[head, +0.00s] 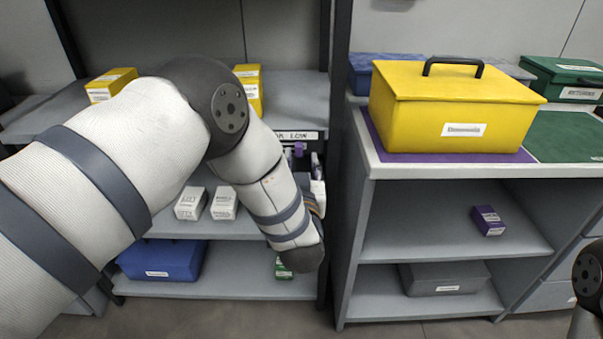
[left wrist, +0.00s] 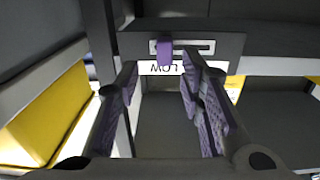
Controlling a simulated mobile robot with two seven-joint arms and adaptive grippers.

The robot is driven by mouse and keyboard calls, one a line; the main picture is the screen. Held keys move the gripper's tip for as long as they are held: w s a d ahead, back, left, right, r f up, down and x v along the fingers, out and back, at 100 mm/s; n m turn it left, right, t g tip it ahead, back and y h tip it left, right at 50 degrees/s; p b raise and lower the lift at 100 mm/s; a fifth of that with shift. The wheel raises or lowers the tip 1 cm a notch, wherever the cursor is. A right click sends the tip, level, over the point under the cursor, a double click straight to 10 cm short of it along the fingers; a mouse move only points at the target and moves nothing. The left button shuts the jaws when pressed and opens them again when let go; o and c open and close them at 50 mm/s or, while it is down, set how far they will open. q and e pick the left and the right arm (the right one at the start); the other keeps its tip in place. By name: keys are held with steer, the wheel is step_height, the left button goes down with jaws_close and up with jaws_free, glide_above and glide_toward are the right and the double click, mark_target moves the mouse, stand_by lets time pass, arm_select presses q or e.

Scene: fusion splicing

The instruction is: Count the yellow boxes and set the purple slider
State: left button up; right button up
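A purple slider (left wrist: 164,52) sits in a slot on a dark panel (left wrist: 225,45) in the left wrist view, left of the slot's middle. A label reading LOW appears upside down beside it. In the head view, the purple slider (head: 298,149) seems to show under the shelf-edge label. My left gripper (left wrist: 175,100) is open, its purple-padded fingers apart facing the panel, nothing between them. In the head view my arm largely hides it. Small yellow boxes stand on the upper shelf at left (head: 110,84) and centre (head: 250,88), partly behind my arm. My right gripper is out of view.
A large yellow toolbox (head: 450,105) stands on a purple mat on the right counter, near a green box (head: 568,78). White boxes (head: 207,204), a blue box (head: 162,259) and a purple box (head: 488,220) are on lower shelves. A dark upright post separates the units.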

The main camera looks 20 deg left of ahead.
arm_select(q)
steer(key=v, duration=0.7)
steer(key=shift+s, duration=0.3)
steer(key=shift+d, duration=0.1)
